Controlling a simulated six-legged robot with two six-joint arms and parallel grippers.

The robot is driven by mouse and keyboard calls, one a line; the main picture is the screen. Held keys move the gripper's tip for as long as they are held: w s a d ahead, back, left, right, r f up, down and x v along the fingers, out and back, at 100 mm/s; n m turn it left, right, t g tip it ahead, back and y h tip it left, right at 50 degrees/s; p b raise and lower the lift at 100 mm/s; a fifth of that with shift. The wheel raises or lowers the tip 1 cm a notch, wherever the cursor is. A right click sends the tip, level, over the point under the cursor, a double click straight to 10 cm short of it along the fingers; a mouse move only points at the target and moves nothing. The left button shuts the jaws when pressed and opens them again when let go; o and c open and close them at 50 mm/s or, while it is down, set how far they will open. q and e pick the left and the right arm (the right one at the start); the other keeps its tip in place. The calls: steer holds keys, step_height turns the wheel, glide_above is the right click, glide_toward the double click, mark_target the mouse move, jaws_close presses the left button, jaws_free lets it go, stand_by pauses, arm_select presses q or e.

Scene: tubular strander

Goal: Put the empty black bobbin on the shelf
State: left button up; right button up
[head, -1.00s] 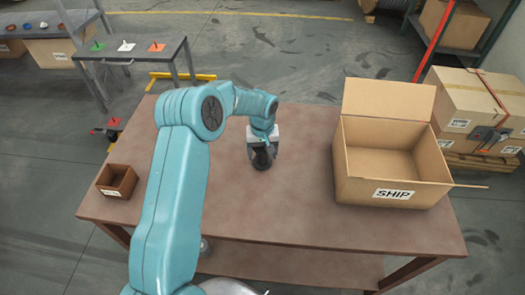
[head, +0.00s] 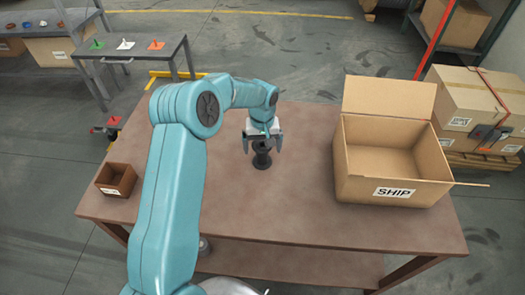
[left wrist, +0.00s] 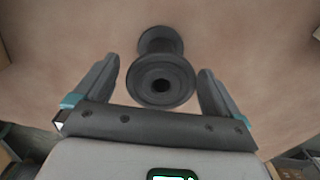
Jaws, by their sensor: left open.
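The black bobbin (head: 261,157) stands upright on the brown table near its middle. No wire shows on its core. My left gripper (head: 263,146) is open above and around the top of the bobbin, with a finger on each side. In the left wrist view, gaps show between the bobbin and both fingers of the gripper (left wrist: 160,85). My right gripper does not show. No shelf that is clearly the task's one can be told.
An open SHIP carton (head: 390,165) stands on the table (head: 300,215) at the right. A small brown box (head: 117,180) sits at the left edge. A side table (head: 130,50) with coloured pieces is at back left. A rack (head: 455,25) holds a carton at back right.

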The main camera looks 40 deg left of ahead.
arm_select(q)
step_height(320, 180, up, 9)
steer(key=b, duration=0.1)
steer(key=shift+f, duration=0.15)
steer(key=shift+r, duration=0.3)
steer(key=c, duration=0.4)
steer(key=shift+s+d+r+m, duration=0.1)
steer(key=shift+r+m, duration=0.1)
steer(key=shift+m, duration=0.2)
steer(key=shift+c, duration=0.5)
steer(key=s+a+f+m+g+y, duration=0.2)
steer(key=s+a+m+g+y, duration=0.15)
steer(key=s+a+m, duration=0.35)
steer(key=m+t+y+b, duration=1.2)
steer(key=m+t+b, duration=0.1)
steer(key=m+b, duration=1.15)
glide_above(265, 158)
steer(key=v, duration=0.4)
step_height(265, 158, down, 4)
steer(key=shift+m, duration=0.25)
steer(key=f, duration=0.2)
steer(key=f+b, duration=0.1)
steer(key=f, duration=0.4)
steer(key=shift+w+a+f, duration=0.1)
steer(key=shift+a+f, duration=0.1)
steer(key=shift+a, duration=0.1)
steer(key=x, duration=0.7)
steer(key=shift+w+a+f+b, duration=0.1)
steer(key=shift+a+b, duration=0.1)
steer(key=shift+b, duration=0.15)
